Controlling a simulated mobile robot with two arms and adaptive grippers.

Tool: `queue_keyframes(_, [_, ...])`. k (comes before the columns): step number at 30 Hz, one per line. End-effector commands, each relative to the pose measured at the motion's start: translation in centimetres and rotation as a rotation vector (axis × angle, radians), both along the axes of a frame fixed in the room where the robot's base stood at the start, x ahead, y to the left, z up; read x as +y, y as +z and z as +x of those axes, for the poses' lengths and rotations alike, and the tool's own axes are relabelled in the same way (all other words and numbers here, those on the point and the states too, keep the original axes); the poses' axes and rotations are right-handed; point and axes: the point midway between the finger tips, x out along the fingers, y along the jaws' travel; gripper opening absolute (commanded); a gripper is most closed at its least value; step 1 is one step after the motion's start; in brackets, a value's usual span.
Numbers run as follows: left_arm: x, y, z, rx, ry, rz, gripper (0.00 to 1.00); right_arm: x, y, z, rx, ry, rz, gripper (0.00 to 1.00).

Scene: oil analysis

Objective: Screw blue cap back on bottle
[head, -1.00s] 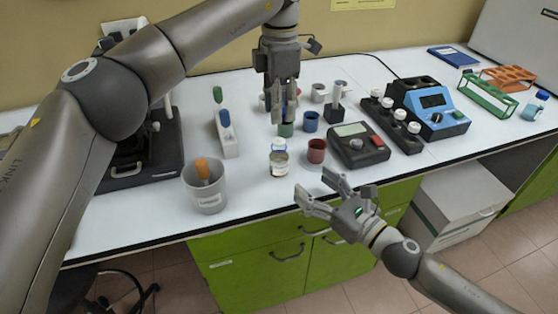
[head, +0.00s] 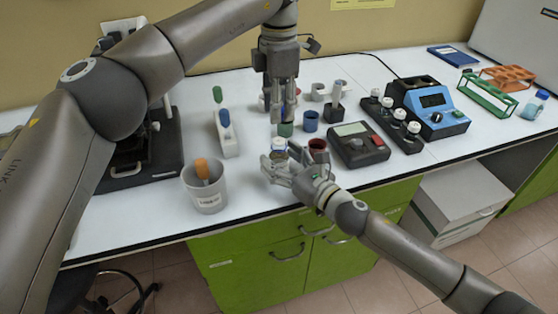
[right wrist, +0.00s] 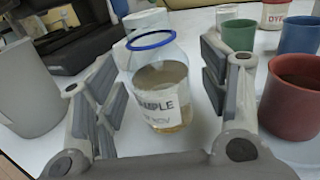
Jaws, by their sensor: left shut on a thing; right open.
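The sample bottle (head: 279,146) stands upright on the white bench; in the right wrist view it is clear glass (right wrist: 158,85) with a blue ring at its neck, no cap on top, amber liquid and a paper label. My right gripper (head: 283,160) is open at the bottle, with the bottle between its spread fingers; in the right wrist view gaps show on both sides. My left gripper (head: 281,115) points down behind and above the bottle. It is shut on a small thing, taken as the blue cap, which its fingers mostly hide.
A red cup (head: 318,146), green cup (head: 285,130) and blue cup (head: 310,121) stand close by. A grey beaker (head: 205,192) is at left, a dark meter (head: 358,144) at right. The bench's front edge is just below my right gripper.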

Motion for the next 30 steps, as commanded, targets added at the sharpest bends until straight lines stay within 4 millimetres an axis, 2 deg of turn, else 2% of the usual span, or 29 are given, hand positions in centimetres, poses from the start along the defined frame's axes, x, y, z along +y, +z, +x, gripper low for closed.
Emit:
queue_keyframes(6, [0.0, 0.0, 0.0, 0.000, 0.000, 0.000, 0.23, 0.0, 0.0, 0.0, 0.000, 0.000, 0.000, 0.68])
queue_keyframes(22, [0.0, 0.0, 0.0, 0.000, 0.000, 0.000, 0.23, 0.0, 0.0, 0.0, 0.001, -0.001, -0.001, 0.00])
queue_keyframes(26, [0.0, -0.3, 0.0, 0.001, 0.000, 0.001, 0.23, -0.1, -0.1, 0.0, 0.001, -0.001, -0.001, 0.00])
queue_keyframes(30, [0.1, -2.0, 0.0, 0.003, -0.001, 0.002, 0.23, -0.1, -0.1, 0.0, 0.001, -0.001, -0.001, 0.00])
